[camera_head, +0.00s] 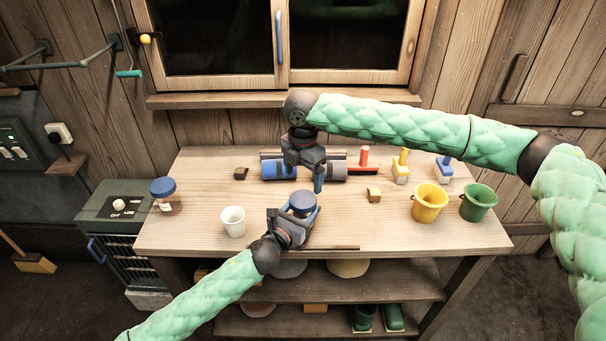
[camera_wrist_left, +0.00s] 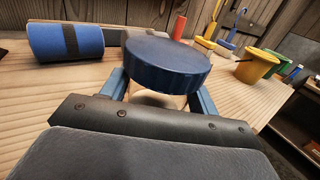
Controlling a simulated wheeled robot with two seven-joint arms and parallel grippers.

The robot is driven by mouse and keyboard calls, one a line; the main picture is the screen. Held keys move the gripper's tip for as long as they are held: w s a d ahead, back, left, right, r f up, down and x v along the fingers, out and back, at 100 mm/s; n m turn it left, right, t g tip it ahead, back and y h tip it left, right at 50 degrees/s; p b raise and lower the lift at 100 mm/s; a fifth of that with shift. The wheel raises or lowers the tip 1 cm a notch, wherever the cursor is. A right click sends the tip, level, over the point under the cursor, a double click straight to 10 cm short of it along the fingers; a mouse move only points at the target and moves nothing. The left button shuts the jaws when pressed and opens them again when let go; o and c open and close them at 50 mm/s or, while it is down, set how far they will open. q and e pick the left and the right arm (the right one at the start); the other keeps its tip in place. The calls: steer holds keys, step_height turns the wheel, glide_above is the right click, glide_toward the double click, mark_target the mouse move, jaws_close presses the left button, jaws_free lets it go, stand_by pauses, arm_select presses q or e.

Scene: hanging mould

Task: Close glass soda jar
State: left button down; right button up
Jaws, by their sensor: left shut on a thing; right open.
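A glass jar with a round blue lid (camera_head: 303,201) stands near the front middle of the table. My left gripper (camera_head: 301,215) is shut around the jar's body from the front. In the left wrist view the blue lid (camera_wrist_left: 165,65) is on top of the pale jar body (camera_wrist_left: 158,101), between the blue fingers; whether it is seated is hidden. My right gripper (camera_head: 311,187) is open, pointing down just above and behind the lid, apparently empty. Another blue-lidded jar (camera_head: 165,205) stands at the table's left edge.
A white cup (camera_head: 232,222) stands left of the held jar. A blue roll (camera_head: 279,170) lies behind. A yellow bucket (camera_head: 429,204) and a green bucket (camera_head: 478,203) stand at the right. A small wooden block (camera_head: 374,195) lies between.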

mark_target(303, 199)
steer(key=shift+f, duration=4)
steer(key=c, duration=1)
steer(key=o, duration=1.2)
steer(key=shift+c, duration=0.2)
